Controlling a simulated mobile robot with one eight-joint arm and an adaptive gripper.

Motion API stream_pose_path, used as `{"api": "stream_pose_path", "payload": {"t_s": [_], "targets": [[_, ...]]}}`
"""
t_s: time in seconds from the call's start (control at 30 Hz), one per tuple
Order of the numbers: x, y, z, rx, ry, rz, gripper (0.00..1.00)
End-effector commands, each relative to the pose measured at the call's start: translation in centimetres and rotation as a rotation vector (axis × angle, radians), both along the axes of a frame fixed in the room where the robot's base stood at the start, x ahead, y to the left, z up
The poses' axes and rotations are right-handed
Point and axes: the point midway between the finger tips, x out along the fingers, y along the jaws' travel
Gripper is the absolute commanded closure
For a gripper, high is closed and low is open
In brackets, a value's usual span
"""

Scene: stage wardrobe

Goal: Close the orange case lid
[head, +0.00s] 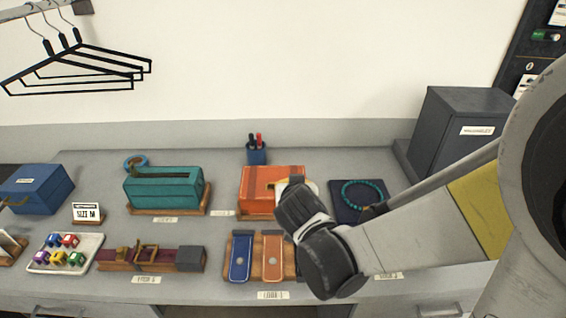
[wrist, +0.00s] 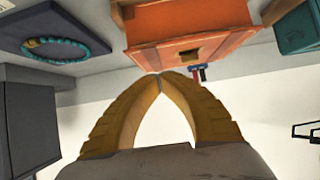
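The orange case (head: 259,185) sits at the back middle of the counter, and my wrist and gripper cover its right part in the head view. In the wrist view the orange case (wrist: 215,22) fills the top, with a small brown clasp on its facing panel. I cannot tell how far its lid stands open. My gripper (wrist: 160,77) has its two yellow fingers meeting at the tips, with nothing between them. The fingertips appear close to the lower edge of the case panel in that view; contact is unclear. In the head view the fingers are mostly hidden behind my wrist.
A teal case (head: 165,188) stands left of the orange case, and a pen cup (head: 257,154) behind it. A dark pad (head: 345,211) with a teal necklace and a dark grey box (head: 459,135) are on the right.

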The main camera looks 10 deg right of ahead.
Motion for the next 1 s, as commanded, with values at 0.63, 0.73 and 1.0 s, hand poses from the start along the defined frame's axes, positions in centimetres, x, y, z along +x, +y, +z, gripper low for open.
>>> {"api": "stream_pose_path", "payload": {"t_s": [0.63,0.73,1.0], "targets": [[-0.9,0.2,-4.0,0.0,0.0,0.0,1.0],[-0.9,0.2,-4.0,0.0,0.0,0.0,1.0],[-0.9,0.2,-4.0,0.0,0.0,0.0,1.0]]}}
